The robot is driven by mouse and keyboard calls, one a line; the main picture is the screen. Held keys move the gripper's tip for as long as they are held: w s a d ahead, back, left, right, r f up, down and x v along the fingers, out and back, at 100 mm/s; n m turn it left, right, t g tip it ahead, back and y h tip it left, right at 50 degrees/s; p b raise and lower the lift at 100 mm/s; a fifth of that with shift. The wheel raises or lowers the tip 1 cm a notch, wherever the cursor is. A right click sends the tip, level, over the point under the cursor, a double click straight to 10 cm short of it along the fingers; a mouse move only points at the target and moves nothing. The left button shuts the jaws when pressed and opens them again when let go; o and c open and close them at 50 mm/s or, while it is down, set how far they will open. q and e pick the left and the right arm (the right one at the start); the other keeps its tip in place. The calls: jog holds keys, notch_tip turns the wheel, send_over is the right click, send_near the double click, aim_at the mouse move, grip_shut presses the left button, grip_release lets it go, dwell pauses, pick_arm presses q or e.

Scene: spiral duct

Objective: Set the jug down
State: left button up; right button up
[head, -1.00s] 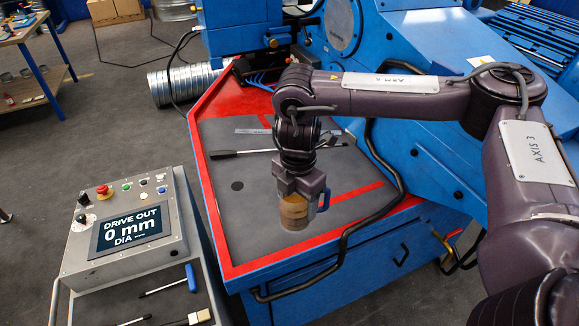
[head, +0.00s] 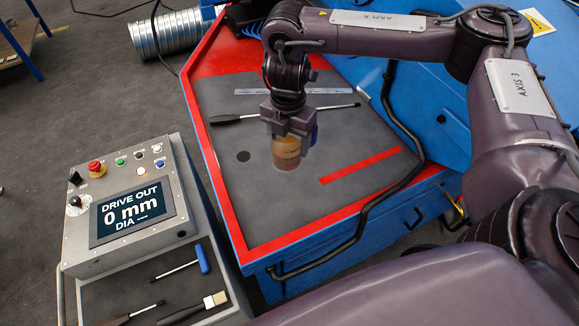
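My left gripper is not in view.
A screwdriver (head: 285,114) and a steel rule (head: 290,91) lie behind the jug. A red strip (head: 360,165) is to its right, and a black hose (head: 385,190) runs along the bench's right edge. A control console (head: 125,205) stands at left. Grey surface in front is clear.

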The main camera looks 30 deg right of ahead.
notch_tip(320, 180, down, 5)
jog(key=shift+f+b, duration=0.15)
jog(key=shift+b, duration=0.4)
notch_tip(320, 180, down, 9)
jog(key=b, duration=0.3)
jog(key=shift+w, duration=0.1)
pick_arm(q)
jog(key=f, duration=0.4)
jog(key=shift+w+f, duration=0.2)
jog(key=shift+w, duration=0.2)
pick_arm(e)
jog(key=shift+f, duration=0.15)
jog(key=shift+f, duration=0.1)
jog(key=o, duration=1)
